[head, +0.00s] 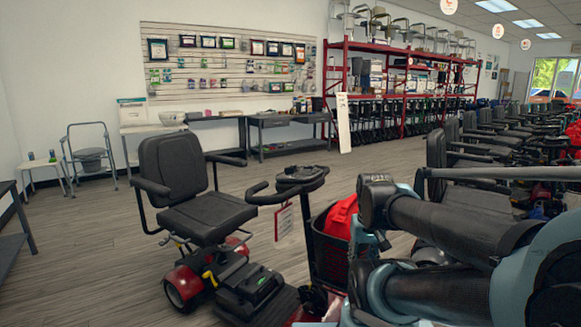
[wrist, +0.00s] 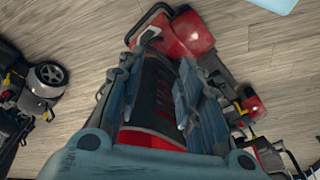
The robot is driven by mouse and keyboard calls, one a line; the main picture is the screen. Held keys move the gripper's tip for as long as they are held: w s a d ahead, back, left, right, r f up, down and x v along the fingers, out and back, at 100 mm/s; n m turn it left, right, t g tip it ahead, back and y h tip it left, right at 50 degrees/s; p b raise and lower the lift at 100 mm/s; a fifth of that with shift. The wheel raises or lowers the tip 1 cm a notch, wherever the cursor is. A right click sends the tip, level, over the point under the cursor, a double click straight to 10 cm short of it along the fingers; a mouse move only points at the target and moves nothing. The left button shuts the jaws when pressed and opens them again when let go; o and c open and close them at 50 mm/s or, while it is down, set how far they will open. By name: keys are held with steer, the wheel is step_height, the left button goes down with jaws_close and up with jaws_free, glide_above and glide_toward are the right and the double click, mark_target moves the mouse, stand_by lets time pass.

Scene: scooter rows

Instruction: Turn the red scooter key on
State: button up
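The red scooter (head: 190,282) stands at the centre left of the head view, with a black seat (head: 203,220) and red body panels. Its tiller console (head: 301,176) and black handlebar face right, and a tag (head: 284,222) hangs below. A key cannot be made out in either view. My gripper (wrist: 160,72) shows in the wrist view with its two fingers apart, pointing down toward the floor. Red bodywork (wrist: 188,35) of a scooter lies beyond the fingertips. A dark and red shape shows between the fingers; I cannot tell whether they touch it.
A black basket (head: 328,248) with a red bag (head: 341,217) is right of the tiller, close to my arm. Rows of scooters (head: 500,135) fill the right. A dark wheel (wrist: 49,75) shows at left in the wrist view. The floor (head: 100,245) is clear at left.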

steer(key=shift+w+a, duration=0.1)
steer(key=shift+w, duration=0.15)
step_height(320, 180, up, 34)
steer(key=n+g, duration=0.3)
steer(key=n, duration=1.4)
glide_above(289, 171)
steer(key=w, duration=0.3)
steer(key=f, duration=0.5)
steer(key=s+f, duration=0.1)
steer(key=f, duration=1)
steer(key=shift+s, duration=0.4)
jaws_close()
